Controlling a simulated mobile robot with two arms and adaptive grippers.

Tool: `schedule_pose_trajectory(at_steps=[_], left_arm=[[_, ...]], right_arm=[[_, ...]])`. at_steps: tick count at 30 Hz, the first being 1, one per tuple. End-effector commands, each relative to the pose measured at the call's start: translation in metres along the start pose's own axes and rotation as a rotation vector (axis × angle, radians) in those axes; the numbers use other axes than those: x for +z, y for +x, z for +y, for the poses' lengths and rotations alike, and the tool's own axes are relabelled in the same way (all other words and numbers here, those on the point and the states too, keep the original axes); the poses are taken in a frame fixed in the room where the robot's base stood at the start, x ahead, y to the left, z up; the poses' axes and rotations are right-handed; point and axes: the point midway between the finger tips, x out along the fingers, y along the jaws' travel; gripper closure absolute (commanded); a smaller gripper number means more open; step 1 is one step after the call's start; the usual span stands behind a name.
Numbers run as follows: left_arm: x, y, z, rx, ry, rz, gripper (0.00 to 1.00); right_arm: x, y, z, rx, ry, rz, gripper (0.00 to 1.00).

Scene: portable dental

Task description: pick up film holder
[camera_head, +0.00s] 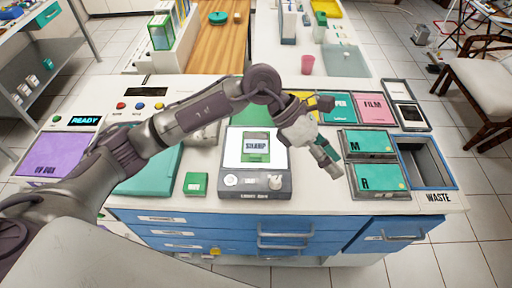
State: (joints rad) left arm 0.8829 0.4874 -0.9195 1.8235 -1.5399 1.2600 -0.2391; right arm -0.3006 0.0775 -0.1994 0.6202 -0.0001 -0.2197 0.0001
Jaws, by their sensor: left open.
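My left gripper (326,152) reaches over the worktop from the left, right of the small viewer (240,180) with a screen reading SHARP. It is open, and I see nothing held between its fingers. No item is clearly readable as a film holder. A small green block (195,184) lies on the worktop left of the viewer. A pink panel marked FILM (374,108) lies at the back right, beside a teal panel (342,106) partly covered by my gripper. My right gripper is not in view.
Teal-topped boxes marked M (370,144) and R (379,178) stand right of my gripper. An open WASTE bin (425,165) is at the right edge. A purple pad (58,153) and a teal folder (150,172) lie at left. Blue drawers (220,231) are below.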

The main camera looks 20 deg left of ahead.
Motion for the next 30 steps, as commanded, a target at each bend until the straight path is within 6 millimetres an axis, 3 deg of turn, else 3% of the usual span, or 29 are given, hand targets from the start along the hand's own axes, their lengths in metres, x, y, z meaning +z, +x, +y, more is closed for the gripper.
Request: schedule_pose_trajectory(at_steps=[1, 3, 6, 9, 12, 16, 24, 30], left_arm=[[-0.020, -0.018, 0.024, 0.087, 0.034, 0.157, 0.54], [-0.048, -0.046, 0.051, 0.188, 0.052, 0.358, 0.54], [-0.075, -0.089, 0.077, 0.302, 0.043, 0.579, 0.54], [-0.090, -0.122, 0.089, 0.373, 0.021, 0.717, 0.54], [-0.098, -0.137, 0.094, 0.403, 0.005, 0.782, 0.54], [-0.110, -0.131, 0.100, 0.406, -0.002, 0.798, 0.54], [-0.144, -0.098, 0.118, 0.405, -0.001, 0.793, 0.54], [-0.156, -0.087, 0.124, 0.406, 0.003, 0.792, 0.54]], right_arm=[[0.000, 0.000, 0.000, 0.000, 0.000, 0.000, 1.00], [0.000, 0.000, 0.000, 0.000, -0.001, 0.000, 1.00], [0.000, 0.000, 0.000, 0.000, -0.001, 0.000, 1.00], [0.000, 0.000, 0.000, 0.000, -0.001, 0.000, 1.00], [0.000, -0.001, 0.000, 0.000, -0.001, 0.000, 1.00], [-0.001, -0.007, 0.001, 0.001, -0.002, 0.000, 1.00], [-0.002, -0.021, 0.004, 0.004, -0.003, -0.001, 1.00], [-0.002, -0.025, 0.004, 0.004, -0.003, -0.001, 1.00]])
